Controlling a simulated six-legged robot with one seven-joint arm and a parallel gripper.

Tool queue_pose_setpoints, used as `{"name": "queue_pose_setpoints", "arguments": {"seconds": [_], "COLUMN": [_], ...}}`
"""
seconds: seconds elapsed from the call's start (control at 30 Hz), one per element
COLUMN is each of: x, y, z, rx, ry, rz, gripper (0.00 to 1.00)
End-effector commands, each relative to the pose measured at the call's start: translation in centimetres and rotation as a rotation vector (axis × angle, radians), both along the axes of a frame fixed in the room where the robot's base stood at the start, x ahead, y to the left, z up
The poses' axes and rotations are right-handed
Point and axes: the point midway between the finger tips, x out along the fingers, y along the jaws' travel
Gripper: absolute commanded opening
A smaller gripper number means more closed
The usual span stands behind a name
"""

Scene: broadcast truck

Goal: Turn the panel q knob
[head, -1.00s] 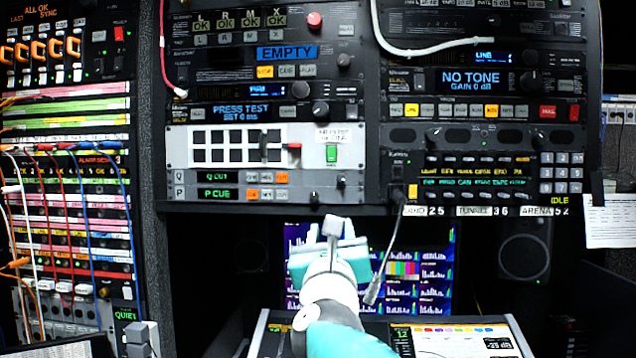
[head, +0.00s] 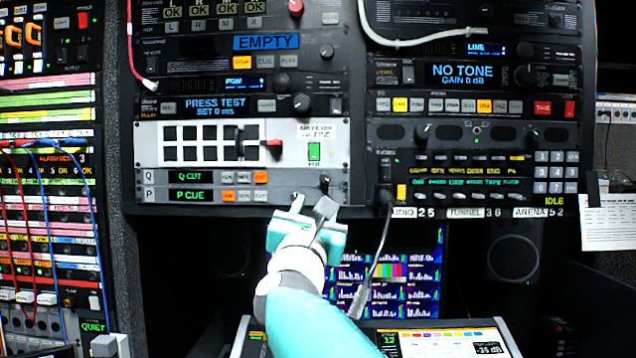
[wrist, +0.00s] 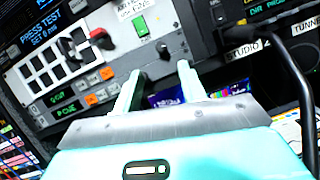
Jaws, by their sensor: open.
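The panel q knob (head: 324,180) is a small dark knob at the right end of the row marked Q, beside the "Q CUT" display (head: 191,177). In the wrist view a dark knob, seemingly this one, (wrist: 162,47) stands beyond the fingertips. My gripper (head: 311,206) is just below the Q and P rows in the head view. Its fingers are apart and empty in the wrist view (wrist: 160,70). A second knob (head: 296,198) on the P row is close by the left finger. Whether a finger touches it I cannot tell.
A red-tipped fader lever (head: 272,143) and a green switch (head: 314,151) sit above the Q row. A dark cable (head: 385,235) hangs to the right of my gripper. Monitors (head: 400,270) are behind and below it.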

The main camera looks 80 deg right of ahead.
Motion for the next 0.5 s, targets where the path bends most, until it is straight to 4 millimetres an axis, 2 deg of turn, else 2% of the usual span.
{"name": "queue_pose_setpoints", "arguments": {"seconds": [0.2,0.5], "x": [0.6,1.4], "y": [-3.8,-8.4], "z": [1.4,3.3], "rx": [0.002,0.001], "ry": [0.003,0.004], "rz": [-0.001,0.002], "gripper": [0.41,0.41]}}
